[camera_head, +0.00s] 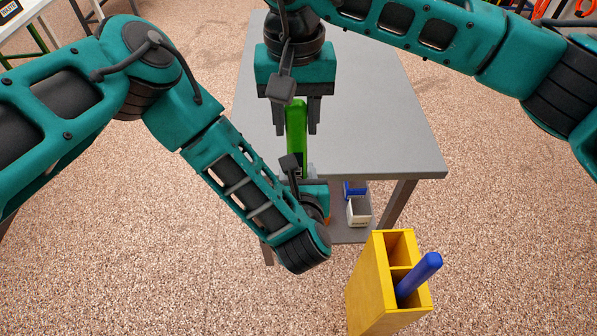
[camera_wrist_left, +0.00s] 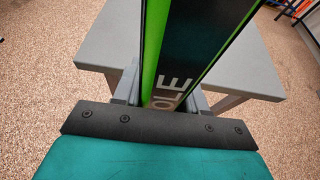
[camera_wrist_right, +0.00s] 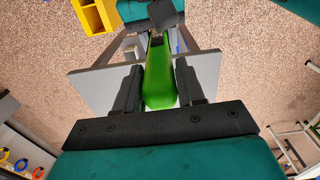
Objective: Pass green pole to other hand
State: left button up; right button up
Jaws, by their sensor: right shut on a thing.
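The green pole (camera_head: 296,122) stands upright between my two grippers, over the grey table. My right gripper (camera_head: 298,131) comes from above and is shut on its upper part; the right wrist view also shows the pole (camera_wrist_right: 160,85) between its fingers. My left gripper (camera_head: 304,172) is at the pole's lower end, partly hidden by my left arm. In the left wrist view, the pole (camera_wrist_left: 153,50), with dark panel and white lettering, lies between the left fingers; whether they press on it I cannot tell.
The grey table (camera_head: 375,120) has a bare top. A white and grey box (camera_head: 358,212) and a blue thing (camera_head: 354,188) are on its lower shelf. A yellow holder (camera_head: 368,285) with a blue pole (camera_head: 420,275) in one compartment stands at the front right.

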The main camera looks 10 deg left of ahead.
pick_arm(q)
jog(key=shift+d, duration=0.15)
jog(key=c, duration=0.6)
pick_arm(e)
jog(key=shift+a, duration=0.2)
pick_arm(q)
grip_shut()
pick_arm(e)
jog(key=o, duration=1.1)
jog(key=shift+o, duration=0.2)
